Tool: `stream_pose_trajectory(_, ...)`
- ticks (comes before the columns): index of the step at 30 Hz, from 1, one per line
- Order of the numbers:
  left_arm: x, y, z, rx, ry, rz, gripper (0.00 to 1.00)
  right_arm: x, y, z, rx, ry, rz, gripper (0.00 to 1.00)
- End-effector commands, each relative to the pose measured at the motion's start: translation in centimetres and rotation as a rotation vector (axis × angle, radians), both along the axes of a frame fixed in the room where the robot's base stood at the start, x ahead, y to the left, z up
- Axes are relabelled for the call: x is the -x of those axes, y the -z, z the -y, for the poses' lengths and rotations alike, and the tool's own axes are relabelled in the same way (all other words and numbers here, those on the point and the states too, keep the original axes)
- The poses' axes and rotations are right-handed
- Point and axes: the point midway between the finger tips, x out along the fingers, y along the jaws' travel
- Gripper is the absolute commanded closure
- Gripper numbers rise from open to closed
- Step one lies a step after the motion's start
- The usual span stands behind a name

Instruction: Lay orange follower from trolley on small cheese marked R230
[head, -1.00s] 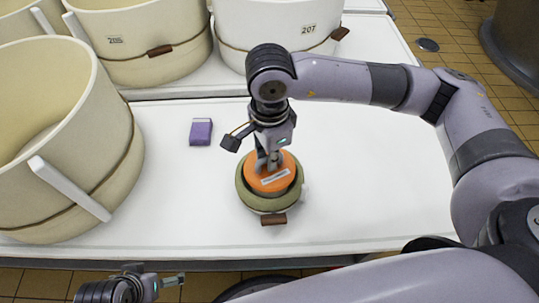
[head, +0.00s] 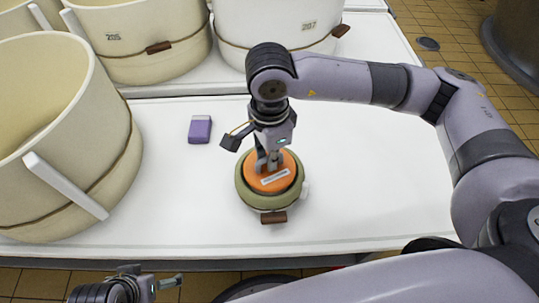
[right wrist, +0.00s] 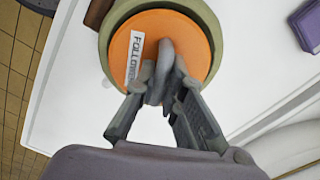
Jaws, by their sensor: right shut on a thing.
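The orange follower (head: 271,183) is a round disc with a white label and a grey grip at its middle. It sits within the rim of the small green-sided cheese mould (head: 248,201), which stands on the white table and has a brown tag at its front. My right gripper (head: 268,163) is shut on the follower's grip from above. In the right wrist view the fingers (right wrist: 160,98) close around the grip of the follower (right wrist: 184,32). No R230 marking is readable. My left gripper (head: 168,282) is low at the front left, away from the table things; its finger gap is unclear.
A purple box (head: 199,130) lies on the white table (head: 370,180) behind and left of the mould. The table's right side is clear.

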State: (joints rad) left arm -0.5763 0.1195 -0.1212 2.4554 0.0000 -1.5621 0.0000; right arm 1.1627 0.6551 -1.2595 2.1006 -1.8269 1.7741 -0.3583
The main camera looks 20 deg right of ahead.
Motion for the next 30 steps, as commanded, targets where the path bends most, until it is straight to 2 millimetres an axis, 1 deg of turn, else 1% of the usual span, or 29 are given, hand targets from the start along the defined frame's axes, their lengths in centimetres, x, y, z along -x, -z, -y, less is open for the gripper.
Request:
stream_pose_trajectory(10,0.21,-0.07,-0.05,0.000,0.000,0.004,0.01,-0.01,0.54,-0.02,0.000,0.000,0.001,1.00)
stream_pose_trajectory(21,-0.03,-0.15,0.02,0.002,0.000,0.013,0.01,0.00,0.49,-0.02,0.000,0.000,0.000,1.00)
stream_pose_trajectory(22,-0.03,-0.15,0.02,0.002,0.000,0.013,0.01,0.00,0.49,-0.02,0.000,0.000,0.000,0.88)
stream_pose_trajectory(30,-0.03,-0.15,0.02,0.002,0.000,0.013,0.01,0.00,0.51,-0.01,0.000,0.000,0.000,0.70)
